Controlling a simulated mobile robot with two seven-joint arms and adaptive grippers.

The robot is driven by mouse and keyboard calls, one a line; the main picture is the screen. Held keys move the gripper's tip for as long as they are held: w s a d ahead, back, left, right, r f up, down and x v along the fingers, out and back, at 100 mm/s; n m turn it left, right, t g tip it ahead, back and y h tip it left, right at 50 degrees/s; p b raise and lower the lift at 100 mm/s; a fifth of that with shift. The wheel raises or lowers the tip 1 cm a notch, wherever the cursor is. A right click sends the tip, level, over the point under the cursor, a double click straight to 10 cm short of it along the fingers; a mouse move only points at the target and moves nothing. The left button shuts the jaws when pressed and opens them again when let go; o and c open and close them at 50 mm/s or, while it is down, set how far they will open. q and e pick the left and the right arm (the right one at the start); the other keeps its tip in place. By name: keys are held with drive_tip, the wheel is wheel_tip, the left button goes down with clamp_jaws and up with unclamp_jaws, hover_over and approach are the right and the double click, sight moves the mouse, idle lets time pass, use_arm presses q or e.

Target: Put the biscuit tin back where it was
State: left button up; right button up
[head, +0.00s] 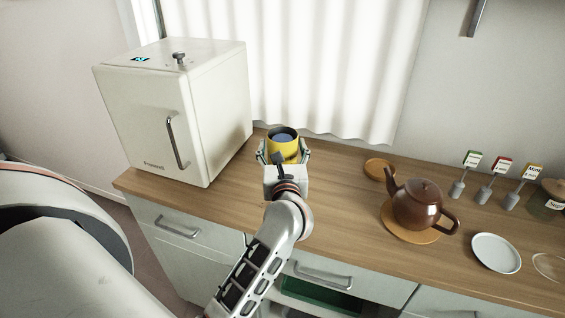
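A yellow round container (284,153) with a dark blue-grey round top or inside stands upright near the back of the wooden counter, in front of the curtain. I take it for the biscuit tin, but no label shows. My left gripper (284,156) has one finger on each side of it and appears shut on it. The gripper body hides the container's lower front, so I cannot tell whether its base touches the counter. My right gripper is not in view.
A cream fridge-like box (180,112) stands on the counter to the left. To the right are a brown teapot (417,205) on a round mat, a small wooden disc (379,169), a white plate (496,253), several labelled tags (490,180) and a jar (547,198).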

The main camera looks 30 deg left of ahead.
use_arm(q)
drive_tip(key=c, duration=1.2)
drive_tip(key=shift+c, duration=0.5)
drive_tip(key=shift+r, duration=0.15)
